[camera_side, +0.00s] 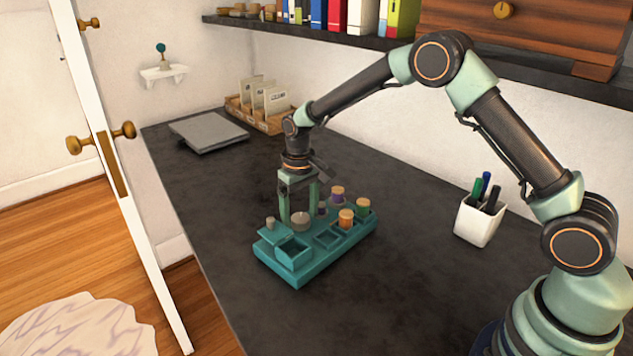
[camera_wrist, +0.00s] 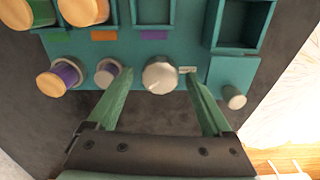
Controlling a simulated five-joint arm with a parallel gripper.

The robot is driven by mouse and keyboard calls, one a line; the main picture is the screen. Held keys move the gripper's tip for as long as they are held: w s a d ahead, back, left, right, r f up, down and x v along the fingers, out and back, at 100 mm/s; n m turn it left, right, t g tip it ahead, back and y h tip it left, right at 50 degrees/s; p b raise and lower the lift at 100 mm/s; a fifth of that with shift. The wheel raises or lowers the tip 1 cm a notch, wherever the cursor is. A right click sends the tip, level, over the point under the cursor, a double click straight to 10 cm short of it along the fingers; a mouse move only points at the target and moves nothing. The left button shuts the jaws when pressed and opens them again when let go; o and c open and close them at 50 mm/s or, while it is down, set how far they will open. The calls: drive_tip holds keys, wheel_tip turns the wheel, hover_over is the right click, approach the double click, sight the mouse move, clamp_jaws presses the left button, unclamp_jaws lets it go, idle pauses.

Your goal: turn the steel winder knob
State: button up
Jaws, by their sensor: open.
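The round steel winder knob (camera_side: 300,221) stands on a teal tray (camera_side: 300,275) on the dark worktop. It also shows in the wrist view (camera_wrist: 160,75), with a white mark on its top and a small label beside it. My gripper (camera_side: 300,210) points down over the tray, open. In the wrist view its two green fingers (camera_wrist: 158,84) stand to the left and right of the knob, with gaps on both sides. Their exact height against the knob is hard to tell.
Capped jars (camera_side: 346,218), orange, green and purple, stand on the tray's right and back side. A white pen cup (camera_side: 478,220), a grey flat box (camera_side: 208,132) and a card crate (camera_side: 262,112) are farther off.

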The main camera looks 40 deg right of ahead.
sight(300, 217)
drive_tip(key=shift+r, duration=0.1)
wheel_tip(300, 217, up, 12)
idle(0.5)
drive_tip(key=s+d+r+t, duration=0.3)
drive_tip(key=s+r, duration=0.7)
drive_tip(key=s, duration=0.1)
drive_tip(key=s+d+f+t, duration=0.2)
drive_tip(key=s, duration=0.8)
drive_tip(key=shift+s+t, duration=0.3)
drive_tip(key=shift+s, duration=0.1)
